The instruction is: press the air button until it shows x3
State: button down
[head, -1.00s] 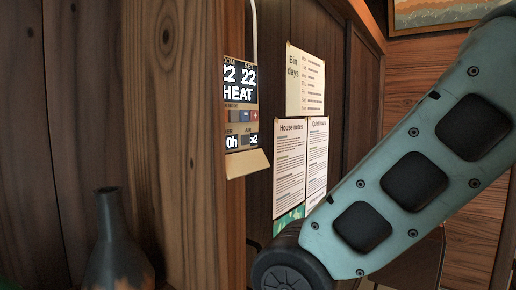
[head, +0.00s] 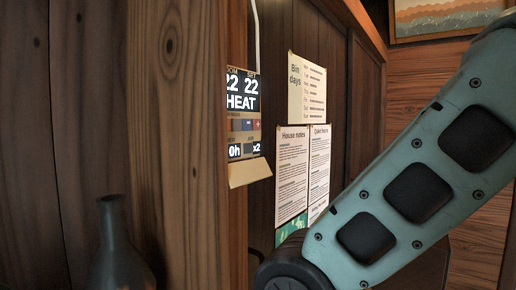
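The control panel (head: 243,112) hangs on the wooden wall in the head view, seen at a steep angle with its left edge hidden by a wooden post. Its screen reads "22", "22" and "HEAT". Blue and red buttons sit below the screen. The air field (head: 255,148) at the lower right reads "x2". An open flap (head: 250,172) sticks out under the panel. My arm crosses the right side of the view, and its gripper is out of sight below the frame.
Posted papers, a "Bin days" sheet (head: 307,88) and "House notes" (head: 291,178), hang right of the panel. A dark vase (head: 117,245) stands at the lower left. A wooden post (head: 195,150) is close on the left. A framed picture (head: 445,15) hangs at the upper right.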

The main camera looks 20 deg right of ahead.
aim_at(247, 147)
jog(key=k+j+z, duration=0.1)
jog(key=k+z, duration=0.6)
jog(key=i+j, duration=0.05)
jog(key=i, duration=0.05)
